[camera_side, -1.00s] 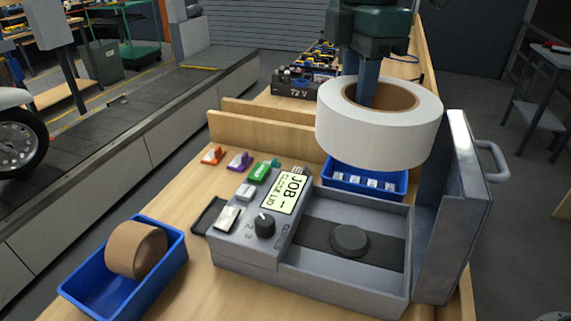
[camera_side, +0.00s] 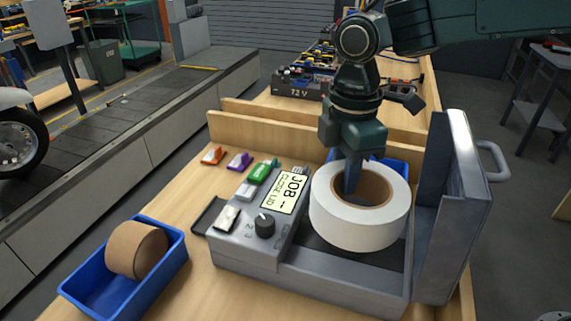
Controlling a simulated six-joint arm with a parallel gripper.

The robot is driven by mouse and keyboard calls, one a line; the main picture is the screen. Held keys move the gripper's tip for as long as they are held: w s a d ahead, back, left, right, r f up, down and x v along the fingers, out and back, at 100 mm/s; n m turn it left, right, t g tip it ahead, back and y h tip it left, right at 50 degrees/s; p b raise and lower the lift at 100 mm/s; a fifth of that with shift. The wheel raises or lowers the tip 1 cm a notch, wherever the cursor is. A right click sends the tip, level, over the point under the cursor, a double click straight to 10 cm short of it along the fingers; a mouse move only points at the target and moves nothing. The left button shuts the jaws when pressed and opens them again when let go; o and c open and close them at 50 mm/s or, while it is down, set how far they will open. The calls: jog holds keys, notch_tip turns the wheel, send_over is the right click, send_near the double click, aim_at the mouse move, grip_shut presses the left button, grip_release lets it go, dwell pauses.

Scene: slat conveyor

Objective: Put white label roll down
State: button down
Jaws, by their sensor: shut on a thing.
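The white label roll (camera_side: 358,229) has a brown core and lies flat, over the open bay of the grey label printer (camera_side: 340,289). It hides the round spindle in the bay; I cannot tell whether it rests on the bay floor. My gripper (camera_side: 353,188) reaches down into the core and is shut on the roll at its near-left wall. The printer's lid (camera_side: 445,215) stands open on the right. The printer's screen (camera_side: 285,192) reads "JOB -" and "CLOSE LID".
A blue bin (camera_side: 72,291) with a brown roll (camera_side: 136,250) stands at the front left. A conveyor (camera_side: 110,112) runs along the left.

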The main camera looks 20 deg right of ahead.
jog(key=shift+f, duration=3.15)
jog(key=shift+f, duration=0.1)
jog(key=c, duration=1.1)
grip_release()
jog(key=shift+f, duration=0.1)
jog(key=shift+c, duration=0.2)
jog(key=shift+r, duration=0.2)
notch_tip(320, 180, up, 12)
